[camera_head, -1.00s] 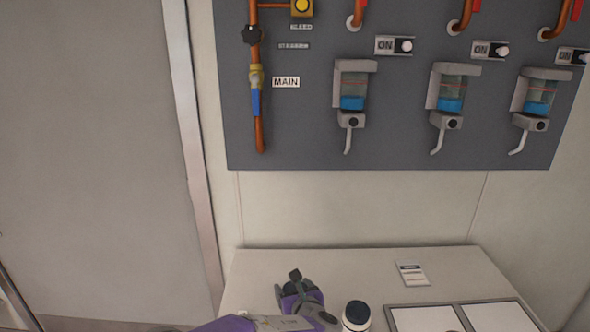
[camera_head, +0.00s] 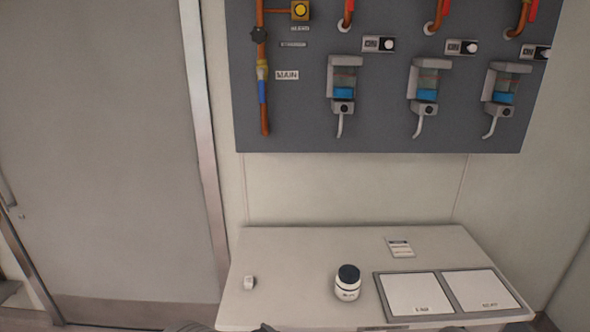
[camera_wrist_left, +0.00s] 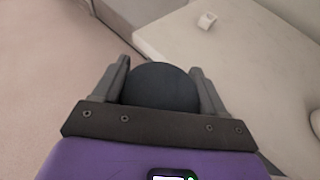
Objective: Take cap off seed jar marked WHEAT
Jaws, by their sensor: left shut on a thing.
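In the left wrist view my left gripper (camera_wrist_left: 160,68) is shut on a dark, round-topped thing (camera_wrist_left: 162,88) that looks like a jar cap. Whether a jar is under it is hidden. The gripper is near the table's edge, with floor showing to the left. My right gripper is in neither view.
The table (camera_head: 300,245) holds a small white block (camera_head: 249,283), a small card (camera_head: 399,248) and a tray (camera_head: 378,290) with two white labelled panels on the right. A panel with dispensers (camera_head: 342,85) hangs behind. The table's left and middle are mostly clear.

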